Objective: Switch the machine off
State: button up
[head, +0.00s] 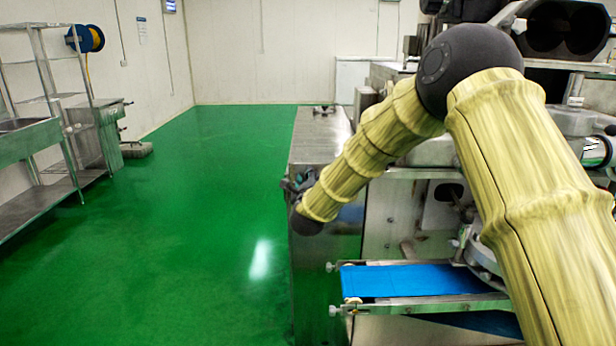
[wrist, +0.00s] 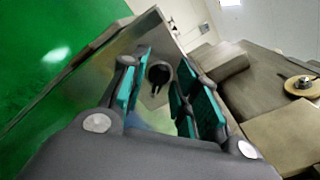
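The machine has a steel cabinet (head: 318,130) in the middle of the head view, with a blue conveyor belt (head: 420,280) beside it. In the wrist view a dark round knob (wrist: 159,72) stands on the cabinet's metal panel (wrist: 108,70). My gripper (wrist: 163,78) has its teal-padded fingers apart, one on each side of the knob in the picture. I cannot tell whether the pads touch it or how the knob is turned. In the head view my gripper (head: 297,187) is small and dark at the cabinet's left side, and the knob cannot be made out there.
Green floor (head: 200,200) is clear to the left of the cabinet. Steel shelving (head: 45,125) and a sink stand along the left wall. The conveyor sticks out below my arm. A round fitting (wrist: 302,85) sits on the machine's top in the wrist view.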

jog(key=shift+w, duration=0.35)
grip_shut()
jog(key=shift+f+n+b, duration=0.1)
jog(key=shift+n+b, duration=0.25)
jog(key=shift+n, duration=0.05)
jog(key=n+b, duration=0.1)
jog(key=n, duration=0.4)
jog(key=n+b, duration=0.2)
jog(key=n, duration=0.4)
jog(key=f+n+b, duration=0.1)
jog(key=n, duration=0.5)
dwell(0.5)
